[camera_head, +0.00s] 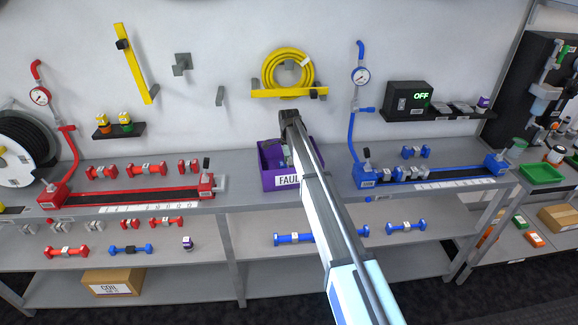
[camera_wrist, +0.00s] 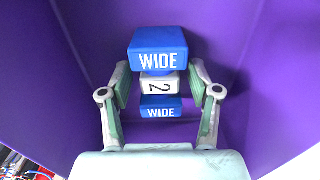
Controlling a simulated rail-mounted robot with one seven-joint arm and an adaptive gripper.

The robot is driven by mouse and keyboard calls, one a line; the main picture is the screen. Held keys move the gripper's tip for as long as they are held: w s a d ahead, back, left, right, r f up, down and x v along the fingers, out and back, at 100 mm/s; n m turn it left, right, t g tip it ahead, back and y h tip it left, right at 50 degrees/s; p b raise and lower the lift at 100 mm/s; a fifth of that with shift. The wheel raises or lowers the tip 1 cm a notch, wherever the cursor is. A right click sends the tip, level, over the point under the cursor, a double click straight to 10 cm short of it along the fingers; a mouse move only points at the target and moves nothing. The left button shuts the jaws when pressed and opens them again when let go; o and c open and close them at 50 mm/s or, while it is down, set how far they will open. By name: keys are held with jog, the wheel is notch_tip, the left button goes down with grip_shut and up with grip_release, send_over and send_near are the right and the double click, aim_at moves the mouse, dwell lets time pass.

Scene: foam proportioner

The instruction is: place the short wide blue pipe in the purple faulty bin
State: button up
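The short wide blue pipe (camera_wrist: 158,45) shows in the wrist view inside the purple faulty bin (camera_wrist: 265,70). It has blue end blocks marked WIDE and a white middle marked 2. My gripper (camera_wrist: 160,90) reaches into the bin with one finger on each side of the pipe's middle. Narrow gaps show between the fingers and the white middle, so the fingers look apart from it. In the head view the bin (camera_head: 282,182) stands on the bench, and my arm hides its right part. The pipe cannot be made out there.
A red pipe station (camera_head: 130,196) is left of the bin and a blue one (camera_head: 435,176) is right. Several red and blue pipes lie on the bench and lower shelf. A yellow hose (camera_head: 270,68) hangs on the wall above. The bin's walls surround my gripper closely.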

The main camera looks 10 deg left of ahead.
jog(key=shift+r, duration=0.15)
notch_tip(320, 180, up, 12)
jog(key=b, duration=0.3)
dwell(0.4)
jog(key=s+f+n+y+p, duration=0.2)
jog(key=s+n+p, duration=0.15)
jog(key=s, duration=1.35)
jog(key=s+d+f+n+g+b, duration=0.1)
jog(key=s+d+f+n, duration=0.1)
jog(key=s+d+f, duration=0.65)
jog(key=s+d+f+n+g+h, duration=0.15)
jog(key=s+f, duration=0.45)
jog(key=f, duration=0.7)
jog(key=s+d+f+n+b, duration=0.1)
jog(key=s+d+f, duration=0.55)
jog(key=f, duration=0.45)
jog(key=s+d+f+n+g, duration=0.1)
jog(key=s+d+f+n, duration=0.1)
jog(key=s, duration=0.9)
jog(key=s+d+f+n+g+b, duration=0.1)
jog(key=s+d+f, duration=0.4)
jog(key=s, duration=0.6)
jog(key=s+d+f+n+g, duration=0.2)
jog(key=s+f, duration=0.4)
jog(key=s, duration=0.6)
jog(key=shift+d+f+n+b, duration=0.25)
jog(key=shift+d+n+b, duration=0.1)
jog(key=shift+d+n, duration=0.4)
jog(key=shift+h, duration=0.25)
